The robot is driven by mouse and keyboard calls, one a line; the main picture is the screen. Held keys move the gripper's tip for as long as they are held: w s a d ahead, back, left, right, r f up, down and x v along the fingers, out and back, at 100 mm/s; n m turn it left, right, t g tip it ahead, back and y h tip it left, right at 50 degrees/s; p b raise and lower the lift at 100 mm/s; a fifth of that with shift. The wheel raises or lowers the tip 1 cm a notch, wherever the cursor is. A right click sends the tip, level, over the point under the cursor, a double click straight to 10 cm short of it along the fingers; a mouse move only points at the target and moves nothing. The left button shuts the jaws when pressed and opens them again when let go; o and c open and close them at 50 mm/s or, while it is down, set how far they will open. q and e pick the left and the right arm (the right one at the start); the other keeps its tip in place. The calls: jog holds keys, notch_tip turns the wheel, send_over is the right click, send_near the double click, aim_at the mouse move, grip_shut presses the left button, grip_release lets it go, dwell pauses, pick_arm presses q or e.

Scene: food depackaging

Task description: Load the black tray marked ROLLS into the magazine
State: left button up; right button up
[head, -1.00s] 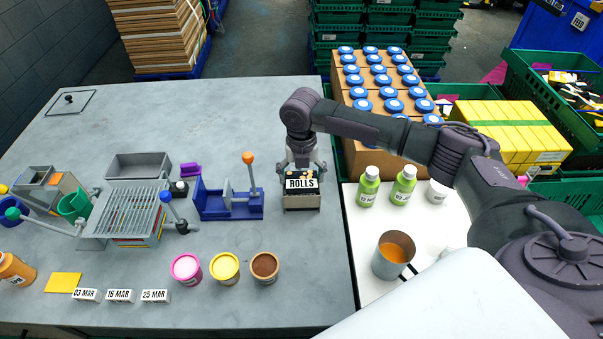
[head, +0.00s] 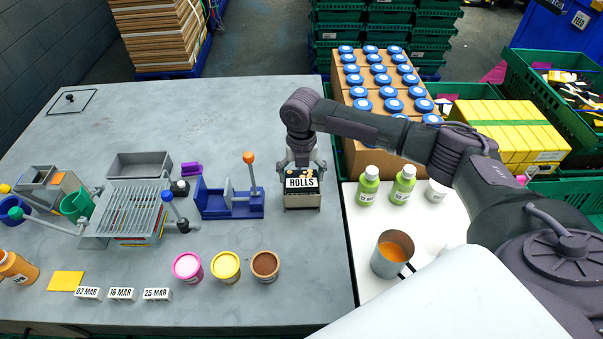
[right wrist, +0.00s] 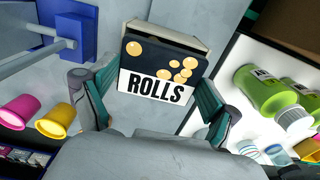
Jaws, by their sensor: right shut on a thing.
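The black tray marked ROLLS (head: 302,183) has a white label and round yellow-orange pictures on its dark face. It also shows in the right wrist view (right wrist: 157,87), label towards the camera. My right gripper (head: 302,166) is shut on it, with one finger at each side; it also shows in the right wrist view (right wrist: 155,105). The tray is at a small beige-grey open box (head: 301,202), whose rim shows behind it in the right wrist view (right wrist: 165,32). I cannot tell how deep the tray sits, or whether this box is the magazine. My left gripper is not in view.
A blue fixture (head: 232,210) with an orange-knobbed lever stands just left of the box. A grey slatted rack (head: 137,205) is farther left. Three tubs, pink (head: 187,267), yellow and brown, stand in front. Bottles and a metal jug (head: 390,259) stand on the right.

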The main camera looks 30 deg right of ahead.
dwell(0.5)
jog(key=shift+f+p, duration=0.2)
jog(key=shift+p, duration=0.35)
dwell(0.6)
jog(key=o, duration=0.9)
jog(key=shift+o, duration=0.2)
jog(key=shift+r, duration=0.1)
notch_tip(320, 180, up, 4)
jog(key=p, duration=0.4)
jog(key=shift+r+p, duration=0.2)
jog(key=shift+p, duration=0.15)
jog(key=shift+r, duration=1.2)
